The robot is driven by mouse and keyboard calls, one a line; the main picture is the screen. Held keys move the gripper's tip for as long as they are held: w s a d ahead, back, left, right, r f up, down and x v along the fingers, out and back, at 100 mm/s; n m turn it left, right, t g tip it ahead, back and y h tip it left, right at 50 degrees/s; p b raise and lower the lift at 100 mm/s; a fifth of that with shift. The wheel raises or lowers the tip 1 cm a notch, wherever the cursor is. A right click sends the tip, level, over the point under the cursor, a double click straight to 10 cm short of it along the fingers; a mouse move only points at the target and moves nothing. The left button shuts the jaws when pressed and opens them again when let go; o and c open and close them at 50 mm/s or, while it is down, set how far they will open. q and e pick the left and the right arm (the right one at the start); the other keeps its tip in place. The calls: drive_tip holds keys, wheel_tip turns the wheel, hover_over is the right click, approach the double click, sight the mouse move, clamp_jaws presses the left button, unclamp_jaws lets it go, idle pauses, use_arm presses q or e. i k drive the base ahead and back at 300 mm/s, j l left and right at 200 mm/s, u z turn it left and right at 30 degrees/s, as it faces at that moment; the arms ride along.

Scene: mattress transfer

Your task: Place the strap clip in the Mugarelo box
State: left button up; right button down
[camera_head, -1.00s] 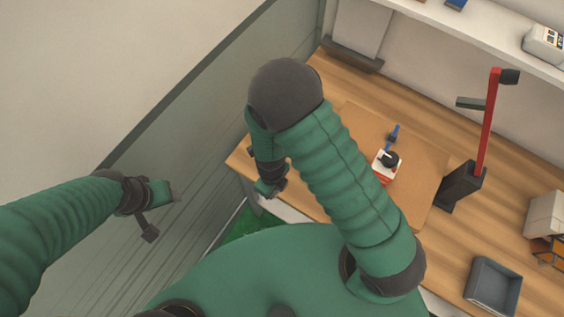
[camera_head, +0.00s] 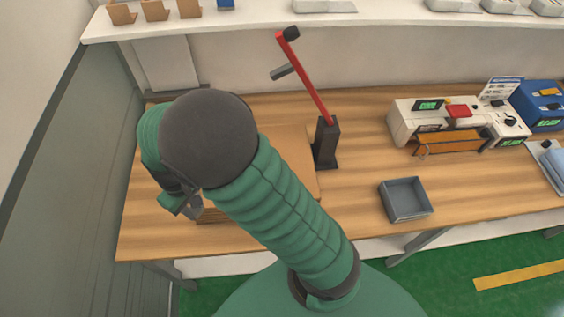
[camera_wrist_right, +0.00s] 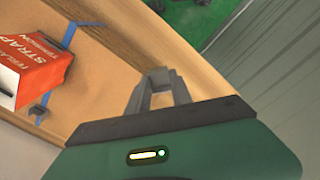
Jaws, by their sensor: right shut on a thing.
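No Mugarelo name is readable. My left gripper is out of view.
A red lever on a dark stand (camera_head: 327,143) rises behind my right arm. An empty grey bin (camera_head: 404,200) stands near the bench's front edge. White and orange equipment (camera_head: 445,125) is at the right. The wood around the bin is clear.

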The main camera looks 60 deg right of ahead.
sight(402, 210)
drive_tip(key=k+z, duration=0.1)
drive_tip(key=z, duration=0.65)
drive_tip(key=k+l+z, duration=0.1)
drive_tip(key=z, duration=0.3)
drive_tip(key=k+l+z, duration=0.1)
drive_tip(key=z, duration=0.3)
drive_tip(key=i+l+z, duration=0.1)
drive_tip(key=z, duration=0.35)
drive_tip(key=i+z, duration=0.2)
drive_tip(key=z, duration=0.2)
